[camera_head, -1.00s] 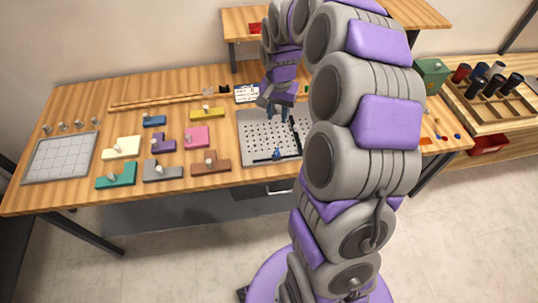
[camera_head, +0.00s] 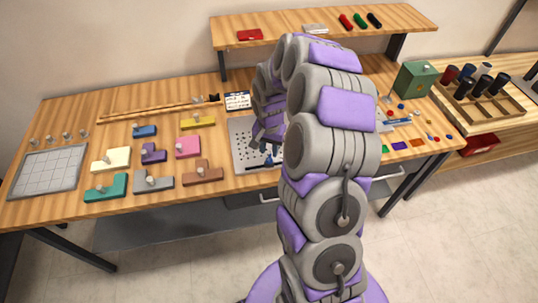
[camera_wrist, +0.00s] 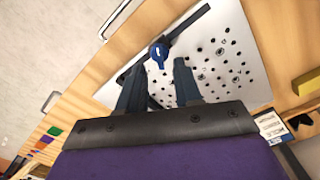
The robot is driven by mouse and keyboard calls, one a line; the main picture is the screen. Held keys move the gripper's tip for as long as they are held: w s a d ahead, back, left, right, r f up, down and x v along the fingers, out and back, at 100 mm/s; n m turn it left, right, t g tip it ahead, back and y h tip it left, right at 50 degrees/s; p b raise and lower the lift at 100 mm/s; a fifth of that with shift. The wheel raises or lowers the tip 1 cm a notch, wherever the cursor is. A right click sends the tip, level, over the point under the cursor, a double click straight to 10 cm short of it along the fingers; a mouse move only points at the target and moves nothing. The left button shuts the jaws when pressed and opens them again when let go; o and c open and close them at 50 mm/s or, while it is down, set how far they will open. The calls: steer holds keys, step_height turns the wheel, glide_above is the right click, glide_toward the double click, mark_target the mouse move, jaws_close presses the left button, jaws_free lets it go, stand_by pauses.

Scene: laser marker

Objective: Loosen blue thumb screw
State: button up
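The blue thumb screw (camera_wrist: 158,54) shows in the wrist view on a dark bar near the edge of a grey perforated plate (camera_wrist: 235,60). The plate also shows in the head view (camera_head: 240,135), partly hidden by my arm. My gripper (camera_wrist: 157,80) has its two dark fingers spread apart with nothing seen between them. The screw lies just beyond the fingertips, between their directions and nearer the left finger. It looks apart from both fingers. In the head view my gripper (camera_head: 262,146) is low over the plate's front part, and the screw there is hard to tell from the fingers.
Coloured blocks with knobs, such as a brown one (camera_head: 203,174), lie left of the plate. A small sign (camera_head: 238,101) stands behind it. A green box (camera_head: 415,79) stands at the right. A raised shelf (camera_head: 290,25) spans the back. Drawer handles stick out below the table's front edge.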

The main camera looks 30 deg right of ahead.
mark_target(269, 157)
steer(key=shift+f, duration=1.65)
jaws_close()
